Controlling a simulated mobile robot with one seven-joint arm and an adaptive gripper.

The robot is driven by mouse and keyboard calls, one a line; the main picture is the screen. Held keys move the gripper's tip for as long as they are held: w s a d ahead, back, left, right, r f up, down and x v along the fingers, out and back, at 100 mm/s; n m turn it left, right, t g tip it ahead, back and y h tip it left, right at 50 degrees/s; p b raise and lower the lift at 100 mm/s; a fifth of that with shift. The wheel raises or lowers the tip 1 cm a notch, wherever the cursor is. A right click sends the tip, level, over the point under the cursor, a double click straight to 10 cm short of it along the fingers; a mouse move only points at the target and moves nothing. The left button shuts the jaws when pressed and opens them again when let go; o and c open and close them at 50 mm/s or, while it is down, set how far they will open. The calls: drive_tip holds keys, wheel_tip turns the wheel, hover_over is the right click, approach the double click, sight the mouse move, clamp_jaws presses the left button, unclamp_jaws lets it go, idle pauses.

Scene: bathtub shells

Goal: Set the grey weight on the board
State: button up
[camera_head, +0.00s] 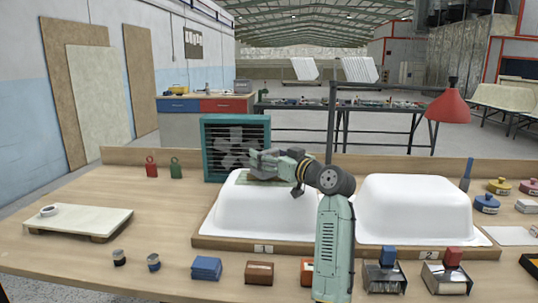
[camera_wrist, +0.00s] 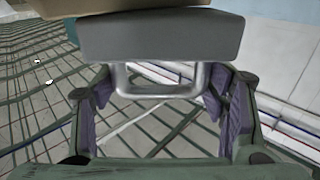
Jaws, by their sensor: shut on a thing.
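The grey weight (camera_wrist: 160,38) is a block with a metal loop handle, close up in the wrist view. My gripper (camera_wrist: 165,95) is shut on the handle, with a finger on each side. In the head view my gripper (camera_head: 262,160) is over the left white tub shell (camera_head: 240,208), and the weight is largely hidden by it. A small brown-green board (camera_head: 272,181) lies on top of that shell, right under the gripper. A tan edge (camera_wrist: 130,5), perhaps this board, borders the block in the wrist view. I cannot tell whether weight and board touch.
A second white shell (camera_head: 415,208) stands to the right. A teal fan (camera_head: 236,145) is close behind the left shell. A red lamp (camera_head: 449,105) hangs at the right. Several small blocks and tins line the front edge.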

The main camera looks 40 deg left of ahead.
drive_tip(key=o, duration=2)
drive_tip(key=shift+c, duration=0.2)
